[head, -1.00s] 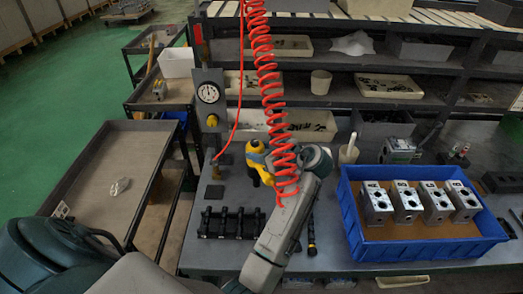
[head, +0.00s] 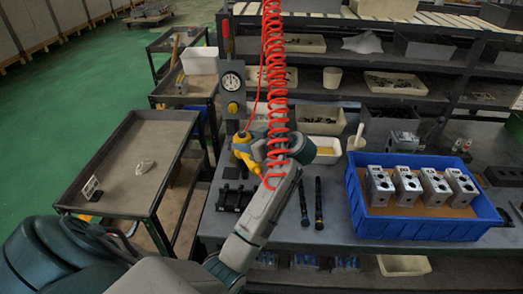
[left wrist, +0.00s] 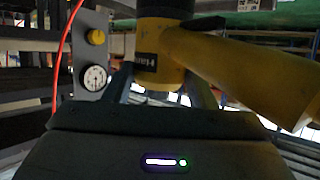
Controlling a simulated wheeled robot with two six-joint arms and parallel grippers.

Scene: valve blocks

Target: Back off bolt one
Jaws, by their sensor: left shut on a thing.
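My left gripper (head: 268,152) is shut on a yellow and dark power tool (head: 247,146) hanging from a red coiled hose. The tool is in front of the gauge panel, above the bench. In the left wrist view the tool's yellow body (left wrist: 160,68) sits between the two fingers, with its thick yellow arm reaching right. Several grey valve blocks (head: 407,187) stand in a row in a blue crate (head: 420,228) at the right. A dark slotted holder (head: 234,198) stands on the bench below the tool. I cannot make out bolt one. My right gripper is not in view.
Two black rod-shaped tools (head: 303,203) lie on the bench between my left arm and the crate. A gauge (head: 232,80) sits on a grey panel behind the tool. A grey tray cart (head: 130,160) stands at the left. Shelves with bins (head: 396,84) line the back.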

